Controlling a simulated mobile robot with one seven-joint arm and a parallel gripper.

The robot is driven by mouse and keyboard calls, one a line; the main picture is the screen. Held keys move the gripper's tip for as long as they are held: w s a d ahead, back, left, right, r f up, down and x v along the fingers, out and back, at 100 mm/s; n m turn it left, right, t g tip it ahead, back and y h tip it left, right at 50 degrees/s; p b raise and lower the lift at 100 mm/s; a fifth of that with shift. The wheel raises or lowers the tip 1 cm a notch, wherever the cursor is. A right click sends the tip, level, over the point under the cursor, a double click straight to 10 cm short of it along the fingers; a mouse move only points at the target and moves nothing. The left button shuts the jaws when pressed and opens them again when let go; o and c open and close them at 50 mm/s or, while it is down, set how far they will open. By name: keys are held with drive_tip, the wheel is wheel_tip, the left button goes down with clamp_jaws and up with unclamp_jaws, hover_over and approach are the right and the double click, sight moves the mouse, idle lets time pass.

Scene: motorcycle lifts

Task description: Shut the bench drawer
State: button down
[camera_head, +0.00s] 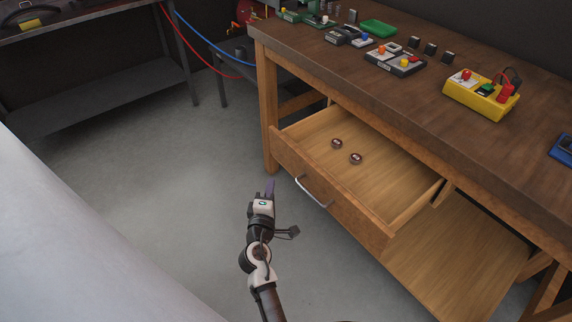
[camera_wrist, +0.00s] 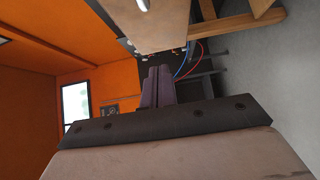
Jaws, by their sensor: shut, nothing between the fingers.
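The wooden bench drawer (camera_head: 335,205) stands pulled out from under the bench top in the head view. It has a silver bar handle (camera_head: 313,192) on its front.
The wooden workbench (camera_head: 350,85) carries a yellow control box (camera_head: 480,97) and several small devices. A lower shelf (camera_head: 460,255) lies under the drawer. A grey metal table (camera_head: 100,80) stands at the back left. A pale surface (camera_head: 80,250) fills the lower left. Grey floor (camera_head: 190,170) is clear between.

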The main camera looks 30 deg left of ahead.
drive_tip(key=w+p, duration=0.1)
drive_tip(key=w, duration=0.1)
drive_tip(key=w+a, duration=0.1)
drive_tip(key=w, duration=0.2)
drive_tip(key=w+p, duration=0.1)
drive_tip(key=w, duration=0.2)
drive_tip(key=shift+w+a+r+p, duration=0.15)
drive_tip(key=shift+w+a+p, duration=0.1)
drive_tip(key=shift+p, duration=0.1)
drive_tip(key=shift+w+d, duration=0.15)
drive_tip(key=shift+w, duration=0.25)
